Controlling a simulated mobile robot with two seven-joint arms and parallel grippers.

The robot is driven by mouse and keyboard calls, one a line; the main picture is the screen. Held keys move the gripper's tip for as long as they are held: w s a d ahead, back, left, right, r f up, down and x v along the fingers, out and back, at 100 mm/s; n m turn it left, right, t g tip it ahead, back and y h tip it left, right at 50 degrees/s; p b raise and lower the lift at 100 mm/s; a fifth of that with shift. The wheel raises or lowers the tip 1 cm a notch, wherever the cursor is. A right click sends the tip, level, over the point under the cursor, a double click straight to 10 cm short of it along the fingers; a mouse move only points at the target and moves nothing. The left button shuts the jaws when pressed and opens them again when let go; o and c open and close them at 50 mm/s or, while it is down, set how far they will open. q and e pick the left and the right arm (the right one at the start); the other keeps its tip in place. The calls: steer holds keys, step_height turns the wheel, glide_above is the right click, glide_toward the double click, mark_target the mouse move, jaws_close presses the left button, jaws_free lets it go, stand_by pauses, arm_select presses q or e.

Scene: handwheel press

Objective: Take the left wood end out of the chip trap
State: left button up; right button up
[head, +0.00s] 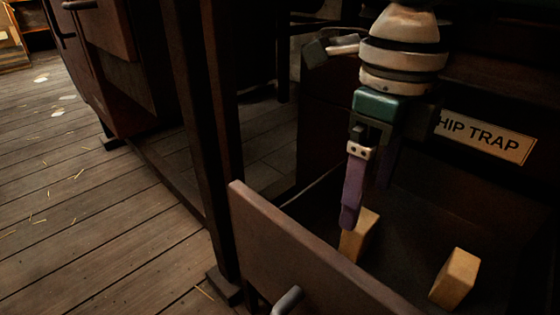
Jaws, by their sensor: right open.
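The chip trap (300,250) is an open dark drawer-like box with a handle on its front panel. The left wood end (364,236) is a pale block standing tilted inside it, near the front panel. The right wood end (455,278) is a similar block farther right in the trap. My right gripper (351,208) comes down from above and points into the trap. Its purple finger overlaps the upper left side of the left wood end; I cannot tell if they touch. The gripper is open, its other finger mostly hidden. My left gripper is out of view.
A sign (487,137) reading "HIP TRAP", its start covered by my arm, is on the dark panel behind. A dark upright post (215,150) stands left of the trap. The plank floor (90,230) at left is open, with scattered chips and straw.

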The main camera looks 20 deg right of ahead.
mark_target(362, 219)
step_height(362, 219, down, 3)
steer(key=shift+d+f+b, duration=0.1)
steer(key=shift+f+b, duration=0.1)
steer(key=shift+b, duration=0.65)
step_height(362, 219, down, 5)
steer(key=b, duration=0.3)
steer(key=shift+w+d+r+b, duration=0.1)
steer(key=shift+w+r+b, duration=0.1)
steer(key=shift+b, duration=0.2)
steer(key=shift+s+r, duration=0.1)
steer(key=c, duration=1.4)
steer(key=shift+c, duration=0.2)
